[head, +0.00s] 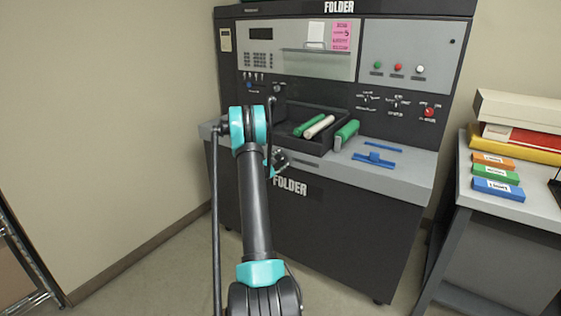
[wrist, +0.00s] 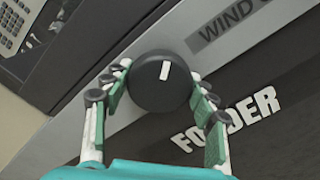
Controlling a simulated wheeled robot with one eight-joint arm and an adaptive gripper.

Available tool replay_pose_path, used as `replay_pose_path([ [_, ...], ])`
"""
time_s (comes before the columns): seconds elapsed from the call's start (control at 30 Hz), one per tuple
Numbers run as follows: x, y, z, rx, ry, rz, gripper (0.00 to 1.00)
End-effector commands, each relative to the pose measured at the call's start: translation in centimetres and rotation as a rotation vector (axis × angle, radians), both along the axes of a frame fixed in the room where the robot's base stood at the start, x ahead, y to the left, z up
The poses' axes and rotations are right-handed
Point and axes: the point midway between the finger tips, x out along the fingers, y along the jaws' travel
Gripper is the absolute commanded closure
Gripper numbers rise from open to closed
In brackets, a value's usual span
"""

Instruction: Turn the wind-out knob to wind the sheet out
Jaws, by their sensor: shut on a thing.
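The wind-out knob (wrist: 158,84) is a round black knob with a white pointer mark, in the middle of the wrist view. A "WIND O…" label (wrist: 235,28) is beside it on the grey front edge; the rest of the label is cut off. My gripper (wrist: 157,94) has its green-padded fingers on both sides of the knob and is shut on it. The white mark points nearly straight up in the wrist view. In the head view my gripper (head: 279,160) is at the machine's front edge, and my arm hides the knob. I cannot make out a sheet.
The folder machine (head: 340,235) has a dark tray (head: 283,139) with green and white rollers on its shelf. A side table (head: 525,208) with colored blocks and boxes stands at right. Floor at left is clear.

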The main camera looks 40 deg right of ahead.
Motion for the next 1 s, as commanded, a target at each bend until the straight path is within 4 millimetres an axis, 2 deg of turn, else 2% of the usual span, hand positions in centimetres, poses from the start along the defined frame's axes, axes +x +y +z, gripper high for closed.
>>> replay_pose_path([
  [1.0, -0.1, -0.01, -0.06, 0.369, -0.893, -0.002, 0.72],
])
